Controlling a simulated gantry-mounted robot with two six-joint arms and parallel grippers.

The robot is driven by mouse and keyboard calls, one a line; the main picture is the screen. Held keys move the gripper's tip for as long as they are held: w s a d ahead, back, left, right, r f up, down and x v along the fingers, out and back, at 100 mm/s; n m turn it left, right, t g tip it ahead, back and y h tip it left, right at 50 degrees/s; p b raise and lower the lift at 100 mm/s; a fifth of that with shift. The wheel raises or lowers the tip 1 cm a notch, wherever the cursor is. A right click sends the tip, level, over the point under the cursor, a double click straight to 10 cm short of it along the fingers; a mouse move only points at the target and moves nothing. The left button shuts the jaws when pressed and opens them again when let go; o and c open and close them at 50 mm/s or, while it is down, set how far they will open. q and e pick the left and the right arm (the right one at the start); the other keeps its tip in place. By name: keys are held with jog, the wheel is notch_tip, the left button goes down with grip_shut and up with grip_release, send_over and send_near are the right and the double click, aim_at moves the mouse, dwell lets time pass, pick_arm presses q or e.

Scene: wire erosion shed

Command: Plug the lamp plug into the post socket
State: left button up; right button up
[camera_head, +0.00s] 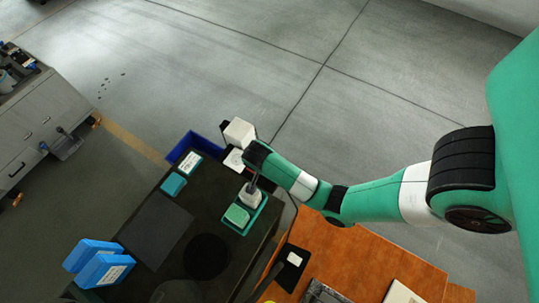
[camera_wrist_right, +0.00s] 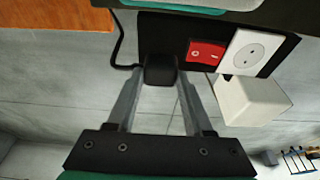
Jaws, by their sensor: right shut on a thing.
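The lamp plug (camera_wrist_right: 160,71) is a dark block between the fingertips of my right gripper in the wrist view. My right gripper (camera_head: 253,186) is shut on it, over the dark table's right side in the head view. A black cable lies to the left of the plug in the wrist view. The post socket (camera_wrist_right: 246,52) is a white plate with a round recess and two holes, on a black panel to the right of the plug. The plug is beside the socket, apart from it. Its pins are hidden. My left gripper is not in view.
A red switch (camera_wrist_right: 206,51) sits between plug and socket. A white box (camera_wrist_right: 252,100) adjoins the panel; it also shows in the head view (camera_head: 239,133). A green tray (camera_head: 240,228) lies near my gripper. Blue boxes (camera_head: 100,264) stand on the dark table (camera_head: 150,210).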

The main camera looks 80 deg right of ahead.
pick_arm(q)
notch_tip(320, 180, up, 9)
jog(key=p, duration=0.9)
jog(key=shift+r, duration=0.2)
pick_arm(e)
jog(key=s+a+r, duration=0.5)
jog(key=s+r, duration=0.4)
jog(key=s, duration=0.3)
jog(key=shift+s+a+r, duration=0.15)
jog(key=shift+s+r, duration=0.1)
jog(key=shift+s, duration=0.15)
